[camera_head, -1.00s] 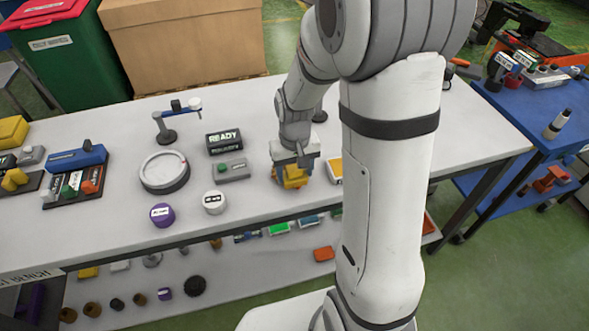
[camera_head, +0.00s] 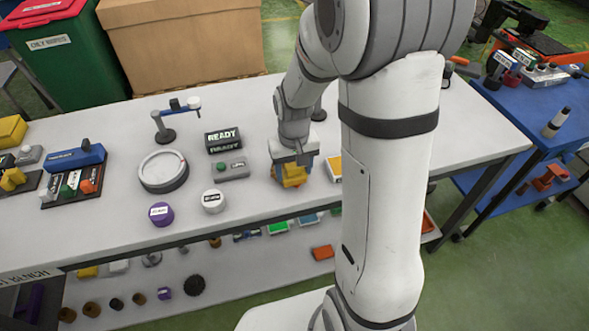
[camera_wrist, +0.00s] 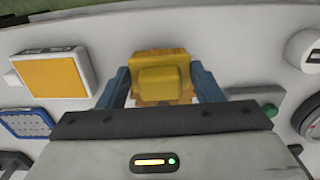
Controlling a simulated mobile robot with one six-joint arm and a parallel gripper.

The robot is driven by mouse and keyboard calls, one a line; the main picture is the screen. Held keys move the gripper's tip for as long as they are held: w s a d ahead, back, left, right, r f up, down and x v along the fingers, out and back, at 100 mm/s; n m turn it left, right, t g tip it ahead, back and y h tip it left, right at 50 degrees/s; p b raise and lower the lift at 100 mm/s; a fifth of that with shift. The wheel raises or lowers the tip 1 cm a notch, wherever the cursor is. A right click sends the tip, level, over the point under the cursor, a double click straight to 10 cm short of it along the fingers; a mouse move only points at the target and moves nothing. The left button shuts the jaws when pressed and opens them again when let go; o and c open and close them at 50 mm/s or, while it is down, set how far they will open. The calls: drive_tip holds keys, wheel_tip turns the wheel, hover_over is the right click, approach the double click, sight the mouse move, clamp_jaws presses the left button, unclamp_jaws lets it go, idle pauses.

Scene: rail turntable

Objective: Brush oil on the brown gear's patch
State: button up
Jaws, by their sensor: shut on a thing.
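My gripper (camera_wrist: 160,88) has blue fingers shut on the sides of a yellow block (camera_wrist: 162,78), low over the white bench near its front edge. The same yellow block (camera_head: 291,176) shows below my wrist in the head view. An orange-brown edge with tooth-like notches (camera_wrist: 141,98) shows beneath the block; I cannot tell whether it is the brown gear or part of the held thing. A round turntable (camera_head: 163,171) with a pale top stands to the left and looks empty. No oil patch can be made out.
A READY sign (camera_head: 223,141) and a green-button box (camera_head: 231,168) stand between turntable and gripper. A white pot (camera_head: 213,201) and purple pot (camera_head: 160,214) stand in front. A yellow-topped tray (camera_wrist: 52,75) lies beside my gripper. A small post (camera_head: 167,135) stands behind the turntable.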

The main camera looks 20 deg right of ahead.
drive_tip(key=shift+s, duration=0.15)
idle(1.8)
drive_tip(key=shift+s, duration=0.3)
drive_tip(key=shift+w, duration=0.2)
drive_tip(key=shift+w, duration=0.3)
drive_tip(key=shift+s+b, duration=0.3)
drive_tip(key=shift+s, duration=0.2)
idle(0.4)
drive_tip(key=shift+r, duration=0.1)
drive_tip(key=shift+r+p, duration=2.55)
drive_tip(key=shift+r, duration=0.9)
